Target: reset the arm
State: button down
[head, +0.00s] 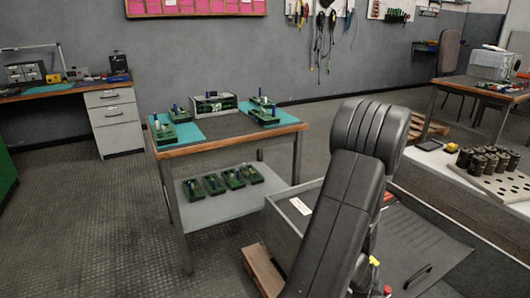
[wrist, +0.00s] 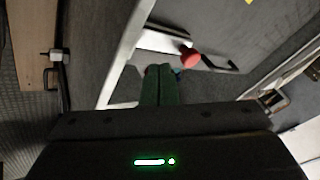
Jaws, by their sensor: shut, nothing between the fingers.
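My gripper (wrist: 159,70) shows in the wrist view, its two greenish fingers together with nothing between them. Its dark body with a lit green strip fills the bottom of that view. In the head view my dark, padded arm stands folded at the centre right and covers part of the floor and the grey box behind it. My gripper cannot be made out in the head view. In the wrist view a red round knob (wrist: 190,58) shows just beyond the fingertips, to their right; I cannot tell how far below it is.
A workbench (head: 228,132) stands ahead with several green boards on top and more on its lower shelf (head: 215,210). A drawer unit (head: 114,122) is at the left. Floor (head: 105,215) at front left is clear.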

jog(key=shift+p+v, duration=0.95)
jog(key=shift+v, duration=0.65)
jog(key=shift+d, duration=0.1)
